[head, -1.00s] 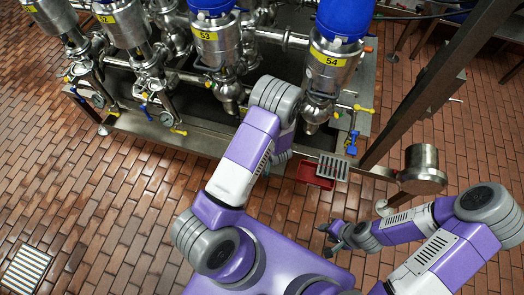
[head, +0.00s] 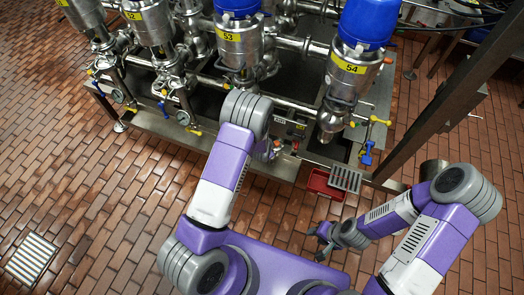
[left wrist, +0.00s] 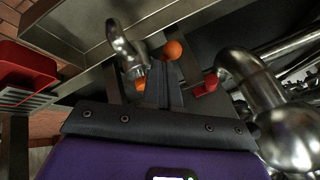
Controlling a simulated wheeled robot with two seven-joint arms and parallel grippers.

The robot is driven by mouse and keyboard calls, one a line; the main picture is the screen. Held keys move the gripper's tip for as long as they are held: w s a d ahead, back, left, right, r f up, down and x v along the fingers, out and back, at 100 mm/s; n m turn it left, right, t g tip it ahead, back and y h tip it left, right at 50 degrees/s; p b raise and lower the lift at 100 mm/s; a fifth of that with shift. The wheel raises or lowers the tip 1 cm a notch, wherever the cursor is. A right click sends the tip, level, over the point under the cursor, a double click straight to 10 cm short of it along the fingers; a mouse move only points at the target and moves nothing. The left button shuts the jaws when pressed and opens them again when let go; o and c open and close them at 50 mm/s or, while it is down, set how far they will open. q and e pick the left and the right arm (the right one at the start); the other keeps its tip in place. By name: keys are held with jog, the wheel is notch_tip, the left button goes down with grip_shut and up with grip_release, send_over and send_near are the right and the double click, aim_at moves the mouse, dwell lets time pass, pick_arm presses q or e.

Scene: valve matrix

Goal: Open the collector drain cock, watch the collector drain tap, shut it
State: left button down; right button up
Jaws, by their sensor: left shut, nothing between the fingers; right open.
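In the left wrist view my left gripper (left wrist: 166,72) is shut and empty, its dark fingers beside an orange knob (left wrist: 173,50). Another orange part (left wrist: 139,85) shows just left of the fingers, and a red knob (left wrist: 211,82) is to their right. A curved steel spout (left wrist: 120,42) lies up and left of the fingertips. I cannot tell for sure which is the drain cock or tap, or whether the fingers touch a knob. In the head view the left gripper (head: 274,152) is mostly hidden by its forearm, at the rig's front edge. My right gripper (head: 326,241) is open and empty above the floor.
A red tray (head: 324,184) and a grate (head: 345,179) sit at the rig's front; the tray also shows in the left wrist view (left wrist: 25,66). Vessel 54 (head: 346,68) and a steel post (head: 445,105) stand at right. Brick floor (head: 100,200) is free at left.

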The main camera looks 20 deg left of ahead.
pick_arm(q)
jog(key=shift+w+a+f, duration=0.1)
jog(key=shift+a+f, duration=0.05)
jog(key=shift+a, duration=0.4)
jog(key=shift+w+a+f, duration=0.1)
jog(key=shift+a+f, duration=0.05)
jog(key=shift+a, duration=0.4)
jog(key=shift+w+a+b, duration=0.4)
jog(key=shift+w, duration=0.05)
jog(key=s+a+p+v, duration=0.1)
jog(key=p+v, duration=0.3)
jog(key=v, duration=0.8)
jog(key=shift+p, duration=0.3)
jog(key=shift+s+a+f, duration=0.1)
jog(key=shift+s+f, duration=0.05)
jog(key=shift+s, duration=0.05)
